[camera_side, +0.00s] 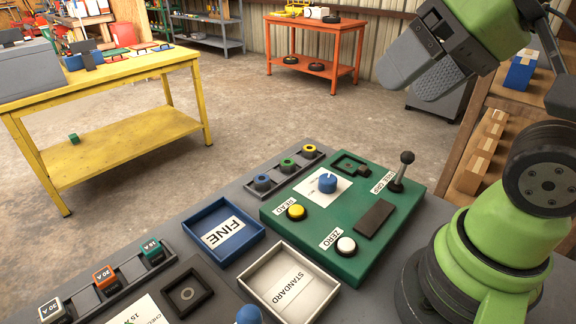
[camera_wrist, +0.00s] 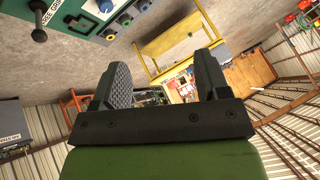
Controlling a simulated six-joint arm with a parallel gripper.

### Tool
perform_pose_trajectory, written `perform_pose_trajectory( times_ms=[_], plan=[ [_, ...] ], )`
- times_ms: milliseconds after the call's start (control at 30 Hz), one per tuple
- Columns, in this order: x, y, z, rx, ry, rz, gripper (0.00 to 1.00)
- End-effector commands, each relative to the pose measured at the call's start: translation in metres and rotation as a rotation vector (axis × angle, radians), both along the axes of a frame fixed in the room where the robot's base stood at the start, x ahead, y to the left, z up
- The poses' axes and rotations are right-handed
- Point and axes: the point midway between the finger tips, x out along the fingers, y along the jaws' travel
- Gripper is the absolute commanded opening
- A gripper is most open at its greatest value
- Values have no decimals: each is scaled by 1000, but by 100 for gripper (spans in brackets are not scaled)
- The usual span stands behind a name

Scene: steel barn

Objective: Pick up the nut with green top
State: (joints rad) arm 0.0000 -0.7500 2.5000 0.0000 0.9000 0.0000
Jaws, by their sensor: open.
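The nut with green top (camera_side: 287,164) sits in the middle of a dark three-place rack (camera_side: 275,173), between a blue-topped nut (camera_side: 262,182) and a yellow-topped nut (camera_side: 309,150). My gripper (camera_side: 420,80) is high at the upper right in the side view, well away from the rack. It is open and empty; its two fingers stand apart in the wrist view (camera_wrist: 163,72). The rack shows small at the top of the wrist view, outside the fingers.
A green panel (camera_side: 330,262) with buttons and a black-knobbed lever (camera_side: 402,170) lies between my base and the rack. A blue FINE tray (camera_side: 195,232) and a white STANDARD tray (camera_side: 252,284) are in front. Colored blocks stand at the lower left.

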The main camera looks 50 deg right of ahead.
Motion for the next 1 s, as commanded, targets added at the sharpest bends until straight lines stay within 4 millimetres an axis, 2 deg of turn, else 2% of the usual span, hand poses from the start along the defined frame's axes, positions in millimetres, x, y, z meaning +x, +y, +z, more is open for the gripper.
perform_pose_trajectory(
  times_ms=[233, 367, 467, 667, 867, 1000],
  plan=[
    [1, 0, 1, -4, 0, 5, 68],
    [15, -2, 7, -56, 16, 63, 68],
    [40, -7, 16, -148, 42, 172, 68],
    [111, -23, 20, -362, 109, 485, 68],
    [182, -47, -6, -532, 178, 827, 68],
    [225, -66, -43, -617, 218, 1078, 68]
  ],
)
